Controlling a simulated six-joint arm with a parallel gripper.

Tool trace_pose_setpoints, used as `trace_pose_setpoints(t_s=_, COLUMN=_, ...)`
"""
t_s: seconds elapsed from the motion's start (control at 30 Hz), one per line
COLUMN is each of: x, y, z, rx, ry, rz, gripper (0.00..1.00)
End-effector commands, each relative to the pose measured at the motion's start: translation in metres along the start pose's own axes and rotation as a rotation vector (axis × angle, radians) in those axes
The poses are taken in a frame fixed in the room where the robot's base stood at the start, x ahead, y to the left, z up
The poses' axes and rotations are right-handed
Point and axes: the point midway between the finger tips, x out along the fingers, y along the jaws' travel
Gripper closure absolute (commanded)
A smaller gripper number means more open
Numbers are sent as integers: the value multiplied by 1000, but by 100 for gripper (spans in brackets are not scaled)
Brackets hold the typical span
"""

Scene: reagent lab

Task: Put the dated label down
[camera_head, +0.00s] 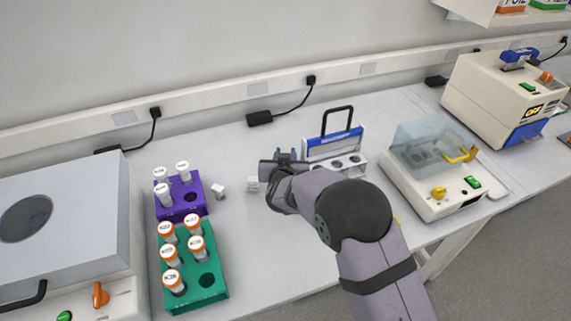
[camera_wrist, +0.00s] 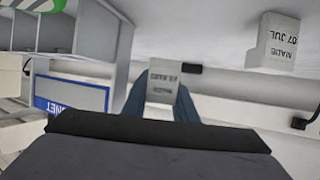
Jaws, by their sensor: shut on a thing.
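My gripper (camera_head: 285,155) is over the bench, just left of the blue-and-white rack. In the wrist view its blue fingers (camera_wrist: 160,100) are shut on a small white label block (camera_wrist: 163,84) with dark print, too small and turned over to read surely. The held block is hidden in the head view. Another white block (camera_wrist: 278,42) in the wrist view reads "MADE 07 JUL". In the head view, one white block (camera_head: 252,184) sits on the bench close to the left of my gripper, and another (camera_head: 219,190) sits beside the purple rack.
A purple rack (camera_head: 203,210) and a green rack (camera_head: 222,291) hold capped tubes at left. The blue-and-white rack (camera_head: 342,143) with a black handle stands right of my gripper. A clear-lidded machine (camera_head: 437,197) is farther right. Bare bench (camera_head: 245,235) lies between.

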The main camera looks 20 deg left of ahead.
Motion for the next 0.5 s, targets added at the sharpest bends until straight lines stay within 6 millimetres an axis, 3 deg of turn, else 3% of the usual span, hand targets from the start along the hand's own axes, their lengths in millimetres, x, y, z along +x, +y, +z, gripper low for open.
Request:
trace_pose_setpoints(t_s=0.23, x=2, y=0, z=5, rx=-1, ry=0, rz=1, gripper=98)
trace_pose_setpoints(t_s=0.5, x=14, y=0, z=33, rx=-2, ry=-1, rz=1, gripper=98)
